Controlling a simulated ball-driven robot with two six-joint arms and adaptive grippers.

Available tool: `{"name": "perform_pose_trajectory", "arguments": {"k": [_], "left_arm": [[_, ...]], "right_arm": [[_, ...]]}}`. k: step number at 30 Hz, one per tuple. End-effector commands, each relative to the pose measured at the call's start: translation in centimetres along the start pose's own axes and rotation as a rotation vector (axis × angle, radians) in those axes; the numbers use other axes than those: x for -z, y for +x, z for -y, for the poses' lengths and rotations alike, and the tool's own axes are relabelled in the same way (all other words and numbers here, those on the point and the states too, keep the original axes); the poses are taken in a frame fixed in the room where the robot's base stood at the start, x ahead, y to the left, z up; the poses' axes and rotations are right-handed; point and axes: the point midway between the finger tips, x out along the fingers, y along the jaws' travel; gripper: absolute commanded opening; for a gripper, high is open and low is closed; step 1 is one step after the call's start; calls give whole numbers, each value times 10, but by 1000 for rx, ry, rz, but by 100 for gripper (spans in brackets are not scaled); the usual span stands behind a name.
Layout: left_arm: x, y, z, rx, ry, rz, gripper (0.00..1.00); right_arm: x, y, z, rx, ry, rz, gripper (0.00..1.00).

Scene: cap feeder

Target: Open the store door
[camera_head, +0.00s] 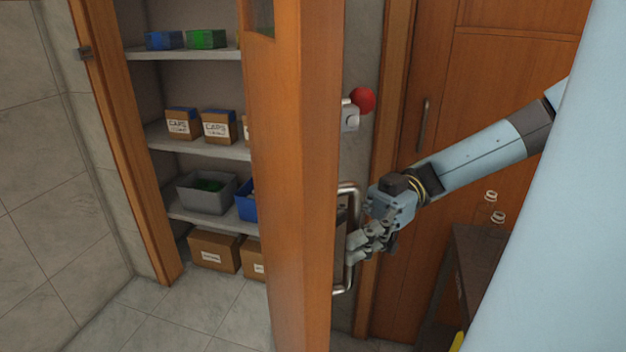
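The wooden store door (292,170) stands partly open and shows nearly edge-on in the middle of the head view. Its metal bar handle (348,278) is on the door's right-hand face. My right gripper (358,243) comes in from the right and its fingers overlap the middle of the handle bar. Whether they are closed around the bar or only beside it cannot be made out. My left gripper is not in view.
Left of the door, store shelves (200,143) hold boxes and bins, with cartons (214,250) on the floor. A red knob (362,101) is on the wall behind. Another wooden door (480,110) and a dark table (480,262) with bottles are at right. Floor at left is clear.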

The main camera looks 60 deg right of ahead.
Motion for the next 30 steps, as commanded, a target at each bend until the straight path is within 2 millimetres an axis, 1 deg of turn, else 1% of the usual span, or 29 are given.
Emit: {"name": "perform_pose_trajectory", "arguments": {"k": [4, 6, 10, 14, 18, 22, 24, 27, 30], "left_arm": [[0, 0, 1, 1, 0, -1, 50], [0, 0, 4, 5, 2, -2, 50], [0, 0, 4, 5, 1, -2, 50], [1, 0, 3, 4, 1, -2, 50], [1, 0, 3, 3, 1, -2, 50], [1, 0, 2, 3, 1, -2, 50], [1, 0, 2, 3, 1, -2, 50], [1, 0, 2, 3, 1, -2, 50], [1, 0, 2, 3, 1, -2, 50]], "right_arm": [[0, 0, 1, 2, 1, 0, 40], [0, 0, 1, 2, 1, 0, 40], [-1, -9, 1, 2, 3, 2, 40], [-1, -32, 1, 1, 3, 5, 40], [-1, -65, 0, -1, 2, 5, 40], [0, -92, 0, -1, -1, 3, 40], [-1, -102, 0, -1, -2, 2, 40], [0, -114, 0, 0, -1, 0, 40], [0, -119, 0, 0, 0, 0, 40]]}}
